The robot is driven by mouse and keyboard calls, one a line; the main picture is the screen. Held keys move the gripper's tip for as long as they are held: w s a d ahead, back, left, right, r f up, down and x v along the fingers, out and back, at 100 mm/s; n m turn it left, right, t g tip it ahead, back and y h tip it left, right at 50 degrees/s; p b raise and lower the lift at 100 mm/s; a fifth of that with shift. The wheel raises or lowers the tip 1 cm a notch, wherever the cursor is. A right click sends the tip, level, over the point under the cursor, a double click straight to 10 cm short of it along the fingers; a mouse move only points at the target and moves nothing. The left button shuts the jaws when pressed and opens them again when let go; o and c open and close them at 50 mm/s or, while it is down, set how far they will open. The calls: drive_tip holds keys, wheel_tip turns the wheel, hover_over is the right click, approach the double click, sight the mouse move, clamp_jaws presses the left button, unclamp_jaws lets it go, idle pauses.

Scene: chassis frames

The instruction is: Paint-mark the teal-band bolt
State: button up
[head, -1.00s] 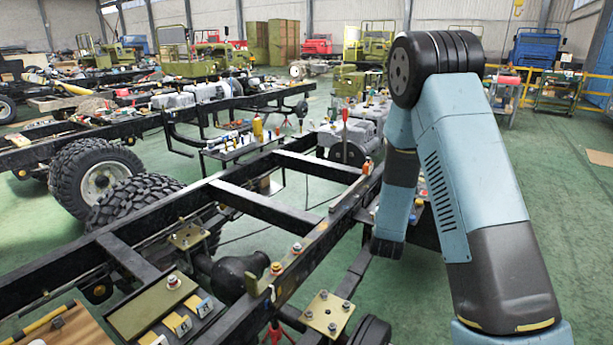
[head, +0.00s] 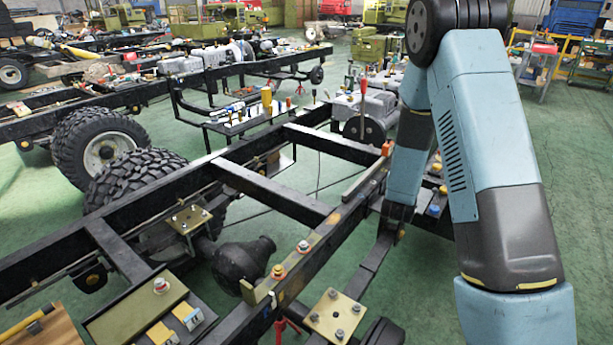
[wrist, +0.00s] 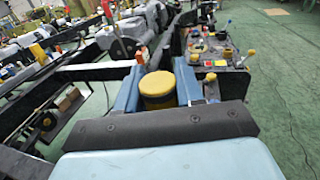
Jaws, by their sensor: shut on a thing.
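In the wrist view my gripper (wrist: 158,88) has its two blue fingers on either side of a yellow cylinder with a dark band near its top (wrist: 158,90), seen end-on; it looks like the paint marker. In the head view the gripper is not clearly seen; my arm hangs over the right side of the black chassis frame (head: 270,187). I cannot make out a teal band on any.
A plate with several bolts (head: 337,315) lies near the front. An orange block (head: 387,148) sits at the rail's far end. A cluttered bench (wrist: 215,60) stands beyond the gripper in the wrist view. Big tyres (head: 100,150) stand left.

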drive_tip(key=s+a+r, duration=0.1)
drive_tip(key=s+a, duration=0.4)
drive_tip(key=a, duration=0.5)
drive_tip(key=s+a+r, duration=0.2)
drive_tip(key=s+a, duration=0.3)
drive_tip(key=a, duration=0.5)
drive_tip(key=s+a+r, duration=0.1)
drive_tip(key=s+a, duration=0.4)
drive_tip(key=a, duration=0.6)
wheel_tip(320, 180, down, 7)
drive_tip(key=shift+s+d+f, duration=0.15)
drive_tip(key=shift+f, duration=0.6)
idle(1.9)
drive_tip(key=shift+r, duration=0.2)
drive_tip(key=shift+r, duration=0.8)
